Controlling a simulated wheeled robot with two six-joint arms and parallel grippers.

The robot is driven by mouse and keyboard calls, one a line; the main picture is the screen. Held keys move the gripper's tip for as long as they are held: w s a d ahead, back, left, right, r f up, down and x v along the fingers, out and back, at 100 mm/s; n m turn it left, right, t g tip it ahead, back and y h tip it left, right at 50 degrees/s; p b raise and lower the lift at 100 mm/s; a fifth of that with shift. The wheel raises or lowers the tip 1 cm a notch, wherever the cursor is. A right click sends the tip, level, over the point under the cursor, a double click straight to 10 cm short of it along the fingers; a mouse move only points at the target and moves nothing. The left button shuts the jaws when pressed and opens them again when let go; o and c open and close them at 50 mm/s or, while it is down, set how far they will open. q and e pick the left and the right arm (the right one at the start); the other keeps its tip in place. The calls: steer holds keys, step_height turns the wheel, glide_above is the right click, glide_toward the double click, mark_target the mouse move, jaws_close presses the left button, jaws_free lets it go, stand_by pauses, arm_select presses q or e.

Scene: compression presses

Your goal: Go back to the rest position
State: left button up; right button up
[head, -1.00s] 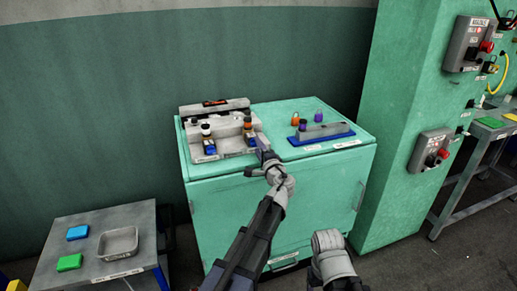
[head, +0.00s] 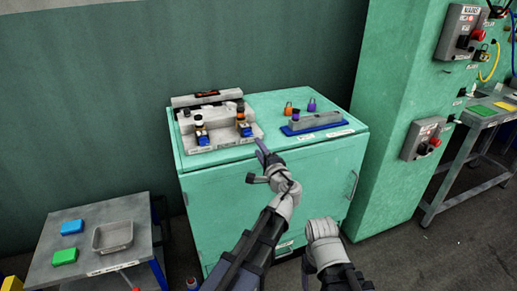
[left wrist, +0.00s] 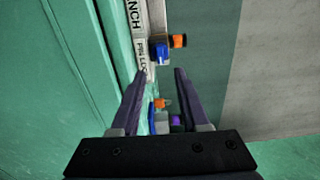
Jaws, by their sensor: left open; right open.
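My left gripper (head: 258,166) is open and empty, in front of the green cabinet's front upper edge. In the left wrist view its two fingers (left wrist: 158,75) stand apart with nothing gripped between them. My right gripper (head: 323,229) is lower and to the right, in front of the cabinet; its fingers are hidden from this angle. Both arms reach in from the bottom of the head view. No task object is in either hand.
The green cabinet (head: 265,200) bears a grey fixture (head: 212,127) with padlocks and a blue-based rack (head: 316,123) with orange and purple padlocks. A low table (head: 55,265) with a grey tray (head: 113,237) stands left. A green column (head: 400,80) with control boxes stands right.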

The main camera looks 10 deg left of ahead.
arm_select(q)
steer(key=s+n+g+h+p, duration=0.2)
steer(key=s+n+g+p, duration=0.5)
steer(key=s+p, duration=0.55)
steer(key=s+d+g+h+p, duration=0.3)
steer(key=s+d+g+p, duration=0.1)
steer(key=s, duration=0.4)
steer(key=s+d+r+g+h+p, duration=0.1)
steer(key=s+d+g+h+p, duration=0.2)
steer(key=s+d+p, duration=0.3)
steer(key=s+d+g, duration=0.1)
steer(key=s, duration=0.1)
steer(key=shift+s+d+n+h, duration=0.2)
steer(key=shift+s+n+h, duration=0.1)
steer(key=shift+s+h, duration=0.1)
steer(key=shift+r, duration=0.1)
